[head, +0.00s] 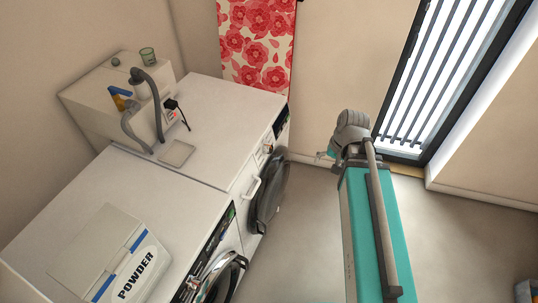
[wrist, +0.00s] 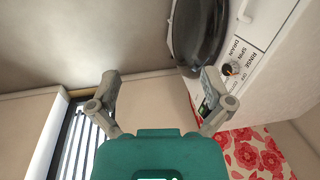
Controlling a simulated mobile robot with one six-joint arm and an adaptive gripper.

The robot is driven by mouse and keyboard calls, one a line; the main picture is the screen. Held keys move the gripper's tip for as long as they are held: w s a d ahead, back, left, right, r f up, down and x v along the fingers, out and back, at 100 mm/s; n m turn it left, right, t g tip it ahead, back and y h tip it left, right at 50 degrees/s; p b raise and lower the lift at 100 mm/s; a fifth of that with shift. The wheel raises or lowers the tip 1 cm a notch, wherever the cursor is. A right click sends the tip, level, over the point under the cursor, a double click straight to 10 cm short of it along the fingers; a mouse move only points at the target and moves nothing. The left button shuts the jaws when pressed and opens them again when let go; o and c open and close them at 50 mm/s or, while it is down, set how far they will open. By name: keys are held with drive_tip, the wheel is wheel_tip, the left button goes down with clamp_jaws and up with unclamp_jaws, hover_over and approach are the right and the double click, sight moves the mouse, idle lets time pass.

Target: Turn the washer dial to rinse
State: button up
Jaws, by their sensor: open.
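The washer dial (wrist: 230,69) is a small dark knob with an orange mark on a white panel in the wrist view. Printed words including DRAIN, SPIN, RINSE and OFF surround it; which one it points at is too small to tell. The washer (head: 222,122) is the far white machine in the head view, with a dark round door (wrist: 198,30). My gripper (wrist: 160,76) is open and empty. Its right finger appears beside the dial in the picture, partly covering the panel; I see no contact with the dial. In the head view my gripper (head: 324,155) is right of the washer front.
A second white machine (head: 140,195) stands nearer, with a POWDER box (head: 112,255) on top. A grey hose (head: 153,102) and small items sit at the back. Open floor (head: 305,225) lies before the machines. A barred window (head: 440,75) is at right.

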drive_tip(key=w+a+f+m+t+y+b, duration=0.1)
drive_tip(key=w+a+f+m+y+b, duration=0.3)
drive_tip(key=f+b, duration=0.4)
drive_tip(key=w+a+f+m+y+b, duration=0.3)
drive_tip(key=w+f+b, duration=0.25)
drive_tip(key=b, duration=0.45)
drive_tip(key=m+t+y+b, duration=0.3)
drive_tip(key=m+y+b, duration=0.5)
drive_tip(key=b, duration=1)
approach(272, 149)
drive_tip(key=s+d, duration=0.2)
drive_tip(key=d, duration=0.1)
drive_tip(key=shift+w+m+b, duration=0.4)
drive_tip(key=shift+m+b, duration=0.15)
drive_tip(key=shift+m, duration=0.35)
drive_tip(key=x, duration=1.3)
drive_tip(key=shift+w+a+r, duration=0.15)
drive_tip(key=shift+a+r, duration=0.05)
drive_tip(key=shift+a, duration=0.1)
drive_tip(key=shift+w, duration=0.1)
drive_tip(key=c, duration=1.1)
